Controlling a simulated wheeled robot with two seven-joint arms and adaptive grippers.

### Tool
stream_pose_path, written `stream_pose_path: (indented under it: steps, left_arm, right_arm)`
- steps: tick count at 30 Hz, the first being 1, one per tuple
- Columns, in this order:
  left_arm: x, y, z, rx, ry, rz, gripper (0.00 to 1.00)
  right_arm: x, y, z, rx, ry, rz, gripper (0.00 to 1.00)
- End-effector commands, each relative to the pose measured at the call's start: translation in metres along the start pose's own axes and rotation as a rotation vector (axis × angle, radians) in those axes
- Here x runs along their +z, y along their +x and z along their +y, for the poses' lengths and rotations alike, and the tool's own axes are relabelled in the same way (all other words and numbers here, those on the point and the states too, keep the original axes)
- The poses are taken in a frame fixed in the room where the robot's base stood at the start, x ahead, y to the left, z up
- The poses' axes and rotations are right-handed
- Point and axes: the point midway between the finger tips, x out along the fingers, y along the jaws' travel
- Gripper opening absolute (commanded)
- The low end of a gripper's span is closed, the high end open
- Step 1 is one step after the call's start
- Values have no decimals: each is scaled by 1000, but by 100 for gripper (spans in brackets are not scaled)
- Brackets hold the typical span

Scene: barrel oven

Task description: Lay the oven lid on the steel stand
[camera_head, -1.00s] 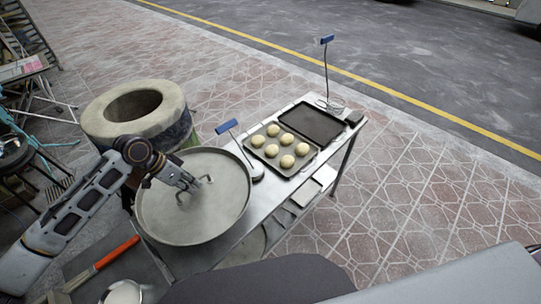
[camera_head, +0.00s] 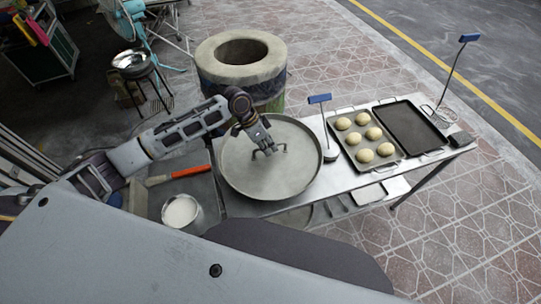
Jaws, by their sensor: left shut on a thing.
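The oven lid (camera_head: 290,181) is a wide round grey metal disc with a low rim and a bent handle at its middle. It lies over the left part of the steel stand (camera_head: 342,181), a long metal table. My left gripper (camera_head: 267,149) reaches in from the left and is shut on the lid handle. I cannot tell whether the lid rests fully on the stand or hangs just above it. The barrel oven (camera_head: 242,62) stands behind the stand with its round mouth uncovered. My right gripper is not in view.
A tray of several dough balls (camera_head: 365,141) and a dark empty tray (camera_head: 409,127) lie right of the lid. A blue-handled tool (camera_head: 320,99) stands close to the lid's right edge. An orange-handled tool (camera_head: 178,174) and a white bowl (camera_head: 181,211) are at the left.

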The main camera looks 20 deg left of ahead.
Motion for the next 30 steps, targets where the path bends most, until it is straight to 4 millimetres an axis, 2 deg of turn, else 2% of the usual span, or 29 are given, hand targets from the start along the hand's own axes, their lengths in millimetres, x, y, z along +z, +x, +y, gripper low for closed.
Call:
stream_pose_path:
  steps: [6, 20, 30]
  left_arm:
    - [6, 18, -4, 0, 0, 3, 0]
    - [8, 22, -5, 0, 1, 2, 0]
    - [20, 49, -11, 0, 0, 2, 0]
  right_arm:
    - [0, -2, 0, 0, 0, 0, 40]
    - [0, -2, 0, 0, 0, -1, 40]
    - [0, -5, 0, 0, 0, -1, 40]
